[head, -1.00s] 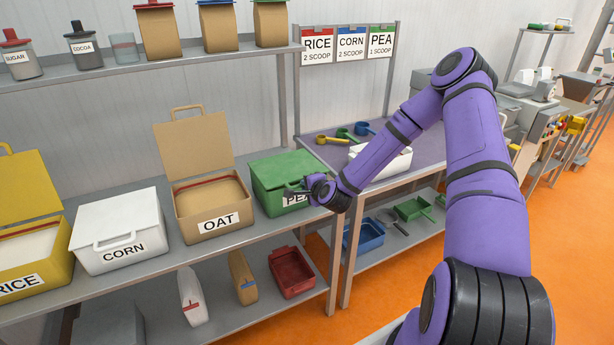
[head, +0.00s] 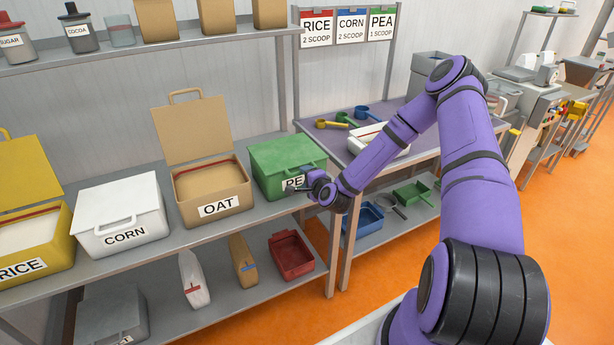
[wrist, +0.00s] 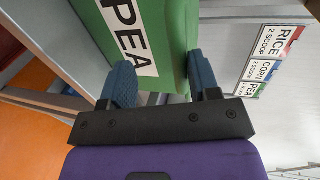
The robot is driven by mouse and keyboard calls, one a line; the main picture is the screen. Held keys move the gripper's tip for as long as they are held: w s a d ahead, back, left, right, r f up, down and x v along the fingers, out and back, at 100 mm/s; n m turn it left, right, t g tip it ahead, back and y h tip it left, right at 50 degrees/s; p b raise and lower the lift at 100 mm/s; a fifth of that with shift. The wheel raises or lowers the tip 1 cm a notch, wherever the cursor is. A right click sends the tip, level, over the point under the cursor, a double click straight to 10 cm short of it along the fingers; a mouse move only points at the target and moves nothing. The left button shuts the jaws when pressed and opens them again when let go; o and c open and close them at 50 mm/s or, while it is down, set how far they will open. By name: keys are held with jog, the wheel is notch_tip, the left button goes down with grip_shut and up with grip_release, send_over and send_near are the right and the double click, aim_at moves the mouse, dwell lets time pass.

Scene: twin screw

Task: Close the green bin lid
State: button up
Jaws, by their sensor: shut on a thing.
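The green bin (head: 266,182) with the PEA label stands on the shelf at the right end of a row of bins. Its green lid (head: 283,152) lies down over the bin and looks flat; any small gap at its front edge cannot be made out. My gripper (head: 297,187) is at the bin's front right, beside the label. In the wrist view the two fingers (wrist: 160,83) are apart, with the green bin (wrist: 172,40) and its label between and beyond them. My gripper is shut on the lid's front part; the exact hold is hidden.
The open OAT bin (head: 213,205), the closed white CORN bin (head: 122,218) and the open yellow RICE bin (head: 30,235) stand left of it. A table (head: 335,130) with scoops is at right. A red tray (head: 291,255) sits below.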

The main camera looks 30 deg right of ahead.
jog(key=shift+f, duration=0.2)
jog(key=v, duration=1)
jog(key=shift+s+r, duration=0.3)
jog(key=s+a+r+n+g, duration=0.2)
jog(key=s+r+n+g, duration=0.15)
jog(key=r+n, duration=0.6)
jog(key=s+a+r+n+g, duration=0.25)
jog(key=r+n+g, duration=0.2)
jog(key=r, duration=0.95)
jog(key=s+a+r+n+g, duration=0.1)
jog(key=s+a+r+n, duration=0.1)
jog(key=s+r, duration=0.6)
jog(key=s+a+r+n, duration=0.2)
jog(key=s+r, duration=0.6)
jog(key=s, duration=0.8)
jog(key=shift+s+r+g, duration=0.2)
jog(key=shift+s+g, duration=0.05)
jog(key=shift+g, duration=0.15)
